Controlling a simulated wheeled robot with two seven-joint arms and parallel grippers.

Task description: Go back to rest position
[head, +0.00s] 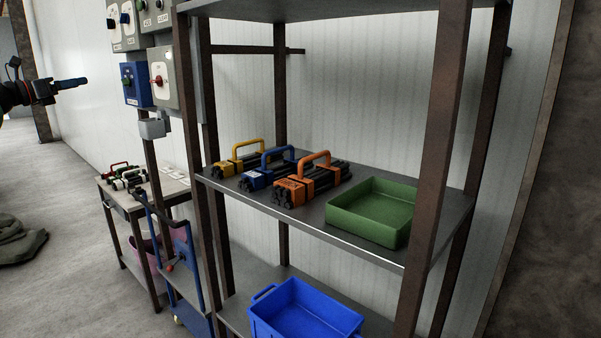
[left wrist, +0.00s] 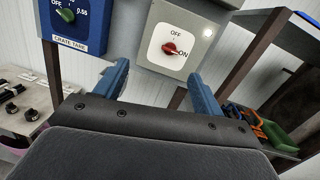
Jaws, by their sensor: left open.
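My left gripper (head: 72,84) is at the upper left of the head view, its arm coming in from the left edge. In the left wrist view its two blue fingers (left wrist: 160,92) are spread apart with nothing between them. Beyond them is a grey switch box (left wrist: 178,38) with a red knob at ON. A blue box (left wrist: 75,22) with a green knob, labelled CRATE TARE, is to its left. In the head view the gripper is left of these control boxes and apart from them. My right gripper is not in view.
A metal rack holds yellow, blue and orange rod carriers (head: 312,180) and a green tray (head: 372,212) on its middle shelf. A blue crate (head: 303,312) is below. A small table (head: 122,198) and a blue trolley (head: 180,262) stand left. Floor at far left is mostly clear.

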